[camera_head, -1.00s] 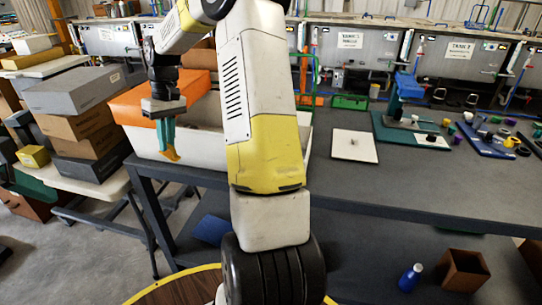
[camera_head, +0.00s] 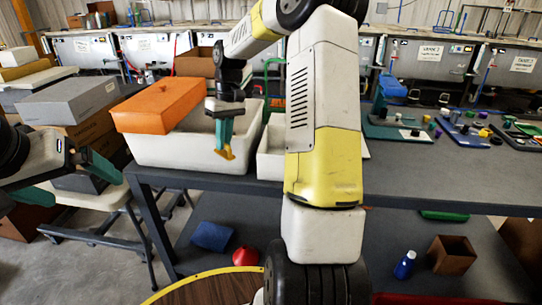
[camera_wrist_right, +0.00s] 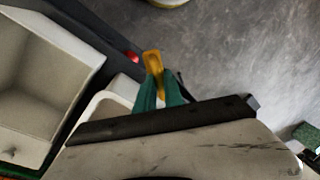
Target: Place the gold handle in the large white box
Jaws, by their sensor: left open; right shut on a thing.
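The gold handle (camera_head: 228,154) is a small yellow-gold piece held in the green fingertips of my right gripper (camera_head: 223,135). In the right wrist view the handle (camera_wrist_right: 152,62) sticks out beyond the fingers (camera_wrist_right: 158,92), over the table edge and grey floor. The large white box (camera_head: 185,154) stands on the table's left end; in the head view the handle overlaps the right part of its front wall. The box (camera_wrist_right: 62,40) is at the left of the wrist view, apart from the handle. My left gripper (camera_head: 65,178) is open and empty at the left edge.
An orange box-like piece (camera_head: 158,104) lies across the white box's left part. A smaller white bin (camera_head: 270,152) stands right of it, partly behind my right arm. Stacked grey and brown boxes (camera_head: 67,102) stand left. Fixtures and small parts (camera_head: 470,128) occupy the table's right.

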